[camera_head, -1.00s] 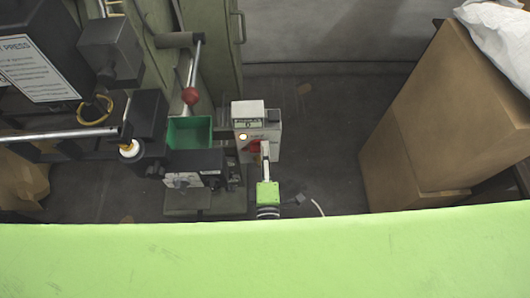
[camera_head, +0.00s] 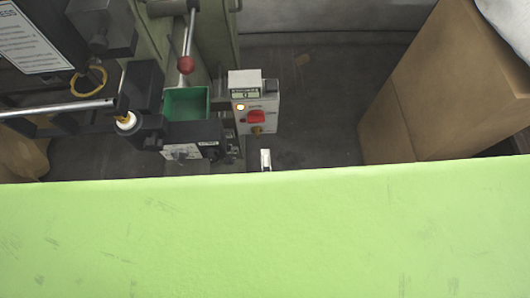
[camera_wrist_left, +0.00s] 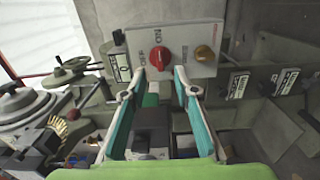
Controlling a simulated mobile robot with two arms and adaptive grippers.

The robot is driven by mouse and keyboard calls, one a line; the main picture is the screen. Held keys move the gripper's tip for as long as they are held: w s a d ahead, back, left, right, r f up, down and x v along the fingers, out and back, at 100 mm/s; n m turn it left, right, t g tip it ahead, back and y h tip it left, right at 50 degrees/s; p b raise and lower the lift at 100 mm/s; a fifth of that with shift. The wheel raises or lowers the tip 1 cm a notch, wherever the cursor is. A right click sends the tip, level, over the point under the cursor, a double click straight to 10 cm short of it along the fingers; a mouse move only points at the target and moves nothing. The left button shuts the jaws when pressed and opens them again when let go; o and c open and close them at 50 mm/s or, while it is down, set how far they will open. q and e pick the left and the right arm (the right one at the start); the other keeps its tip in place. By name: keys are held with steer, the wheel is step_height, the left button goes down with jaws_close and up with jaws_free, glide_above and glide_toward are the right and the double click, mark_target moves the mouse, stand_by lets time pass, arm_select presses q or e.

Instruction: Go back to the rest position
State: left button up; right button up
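My left gripper (camera_head: 266,160) shows only as a small light tip in the head view, below the control box (camera_head: 268,97); the rest is hidden behind the green foreground. It is apart from the box's red knob (camera_head: 256,116). In the left wrist view my left gripper (camera_wrist_left: 160,76) is open, its two teal-padded fingers spread with nothing held between them. The grey control box (camera_wrist_left: 183,37) with the red knob (camera_wrist_left: 159,57) and a brass-coloured knob (camera_wrist_left: 204,54) is beyond the fingertips. My right gripper is in neither view.
The rivet press with a green bin (camera_head: 187,103) and a red-ball lever (camera_head: 185,65) stands left of the control box. A cardboard box (camera_head: 440,80) stands at right. Dark floor (camera_head: 320,100) lies clear between the control box and the cardboard.

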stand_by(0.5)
arm_select(q)
steer(key=s+a+f+n+g+y, duration=0.1)
steer(key=s+a+f+n+g, duration=0.25)
steer(key=a+f+n, duration=0.4)
steer(key=s+a+f+n+g+y, duration=0.25)
steer(key=a+f+n+g, duration=0.2)
steer(key=f, duration=0.55)
steer(key=s+a+f+n+g, duration=0.35)
steer(key=a+f+n, duration=0.25)
steer(key=f, duration=0.2)
steer(key=s+a+f+n+g+h, duration=0.1)
steer(key=s+n, duration=0.4)
steer(key=n, duration=0.6)
steer(key=s+a+f+n+g+h, duration=0.1)
steer(key=s+a+f+n, duration=0.3)
steer(key=n, duration=0.7)
steer(key=s+a+f+n+g+h, duration=0.1)
steer(key=s+a+f+n+g, duration=0.1)
steer(key=s+f+n, duration=0.3)
steer(key=s+n+g, duration=0.1)
steer(key=s+n, duration=0.2)
steer(key=n, duration=0.3)
steer(key=shift+s+a+f+n, duration=0.2)
steer(key=shift+a+f+n, duration=0.1)
steer(key=shift+n, duration=0.1)
